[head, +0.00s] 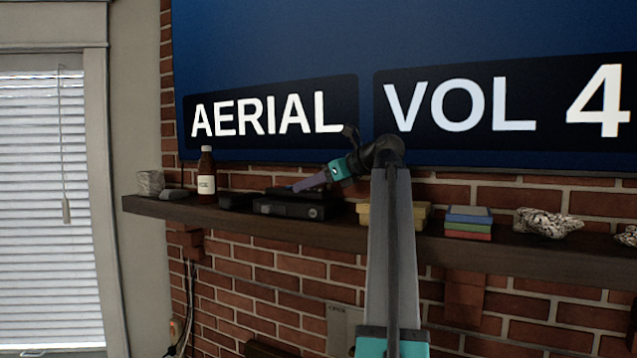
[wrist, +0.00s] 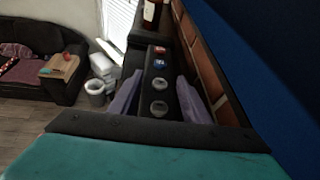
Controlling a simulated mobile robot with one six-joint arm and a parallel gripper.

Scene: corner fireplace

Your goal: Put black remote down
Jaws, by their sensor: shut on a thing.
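The black remote (wrist: 160,74) shows in the wrist view, with red, blue and grey round buttons on its upper face. My gripper (wrist: 158,98) is shut on it, one pale purple finger on each side. In the head view my gripper (head: 294,187) is low over the wooden mantel (head: 342,226), at the top of a black box (head: 290,208). The remote is hard to make out there against the dark box. I cannot tell whether it touches the box.
A brown bottle (head: 206,176) stands on the mantel left of the box. To the right are a yellowish box (head: 421,213), stacked books (head: 468,222) and a patterned rock-like object (head: 546,223). A large screen (head: 280,60) hangs close behind. Narrow bare mantel shows along the front edge.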

